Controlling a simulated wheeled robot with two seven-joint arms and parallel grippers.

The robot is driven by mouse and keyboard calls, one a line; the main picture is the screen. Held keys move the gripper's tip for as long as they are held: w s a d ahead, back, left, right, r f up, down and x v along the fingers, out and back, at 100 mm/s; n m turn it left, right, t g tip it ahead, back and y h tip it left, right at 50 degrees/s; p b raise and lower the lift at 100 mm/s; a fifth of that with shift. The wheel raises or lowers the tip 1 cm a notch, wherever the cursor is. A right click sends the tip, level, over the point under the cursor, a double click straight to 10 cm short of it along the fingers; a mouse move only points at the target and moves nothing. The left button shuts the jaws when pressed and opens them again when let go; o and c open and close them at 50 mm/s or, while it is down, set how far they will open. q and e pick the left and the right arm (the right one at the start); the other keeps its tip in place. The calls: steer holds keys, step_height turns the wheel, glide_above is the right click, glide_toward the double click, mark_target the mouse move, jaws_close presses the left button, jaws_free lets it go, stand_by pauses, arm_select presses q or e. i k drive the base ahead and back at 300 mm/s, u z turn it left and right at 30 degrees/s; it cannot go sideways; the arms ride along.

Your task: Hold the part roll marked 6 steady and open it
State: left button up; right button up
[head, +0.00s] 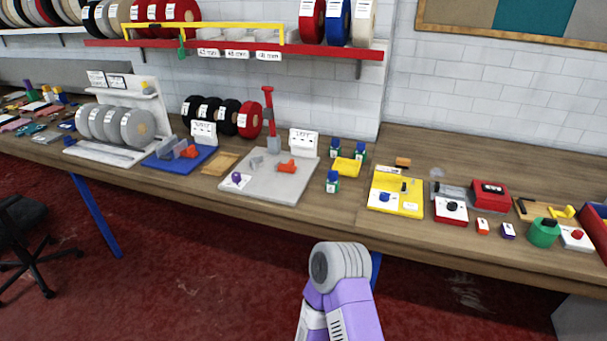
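I cannot read a 6 on any roll in the head view; the labels are too small. Several grey rolls (137,128) stand upright in a row on a white rack (105,153) at the left of the bench. Several black rolls (209,111) and a red roll (249,120) stand behind, near the wall. More rolls, including a blue one (337,22), sit on the wall shelf. A purple and grey part of my arm rises at the bottom centre, in front of the bench. Neither gripper's fingers show.
The long wooden bench (330,212) holds a blue fixture (180,158), a grey plate (262,188) with a red-topped post, a yellow board (395,205) and a red box (489,195). A black chair (25,225) stands at left. The red floor in front is mostly clear.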

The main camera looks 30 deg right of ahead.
mark_target(331, 188)
steer(key=z, duration=0.45)
steer(key=i, duration=0.95)
steer(key=z, duration=0.8)
